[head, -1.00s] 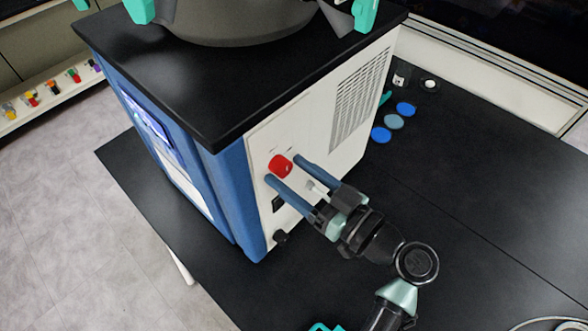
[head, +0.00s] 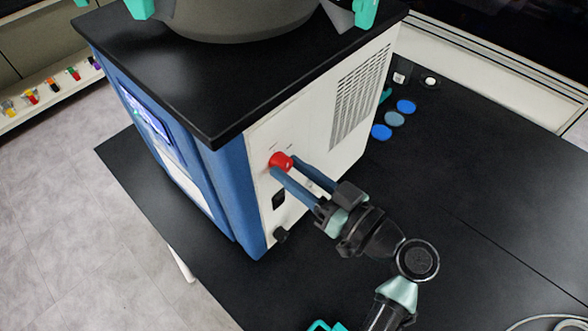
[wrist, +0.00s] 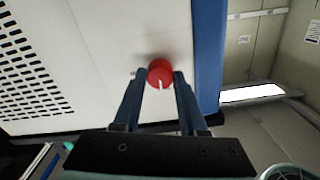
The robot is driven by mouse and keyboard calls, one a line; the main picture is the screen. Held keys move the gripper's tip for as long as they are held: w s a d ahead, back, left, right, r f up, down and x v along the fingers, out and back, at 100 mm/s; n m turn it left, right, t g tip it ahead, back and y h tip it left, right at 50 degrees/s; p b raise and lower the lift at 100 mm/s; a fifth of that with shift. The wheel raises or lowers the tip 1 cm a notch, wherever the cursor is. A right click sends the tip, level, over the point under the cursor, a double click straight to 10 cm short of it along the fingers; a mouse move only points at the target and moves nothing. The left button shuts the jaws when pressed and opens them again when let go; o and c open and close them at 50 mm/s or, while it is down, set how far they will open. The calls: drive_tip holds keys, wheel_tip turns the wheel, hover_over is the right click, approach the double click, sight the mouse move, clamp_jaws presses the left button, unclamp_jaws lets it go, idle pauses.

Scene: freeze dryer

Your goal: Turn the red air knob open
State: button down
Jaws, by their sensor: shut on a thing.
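The red air knob (head: 281,161) sits on the white side panel of the freeze dryer (head: 330,125), near its blue front corner. In the wrist view the red knob (wrist: 160,73) is round, with a white mark at its lower edge. My gripper (head: 284,164) has its two blue fingers on either side of the knob, shut on it. The wrist view also shows the fingertips of my gripper (wrist: 161,76) at the knob's left and right sides.
A vent grille (head: 360,100) is to the right. Blue discs (head: 382,132) lie on the black table (head: 470,190). The table right of my arm is mostly clear.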

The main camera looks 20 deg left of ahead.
drive_tip(key=m, duration=0.8)
drive_tip(key=shift+r+m+p, duration=0.1)
drive_tip(key=shift+m+p, duration=0.2)
drive_tip(key=shift+p, duration=0.1)
drive_tip(key=m+p, duration=0.2)
drive_tip(key=m, duration=0.3)
drive_tip(key=shift+r, duration=0.1)
drive_tip(key=shift+m+p, duration=1.1)
drive_tip(key=shift+m, duration=0.7)
drive_tip(key=shift+f, duration=0.2)
drive_tip(key=shift+c, duration=2.2)
unclamp_jaws()
drive_tip(key=shift+d, duration=0.1)
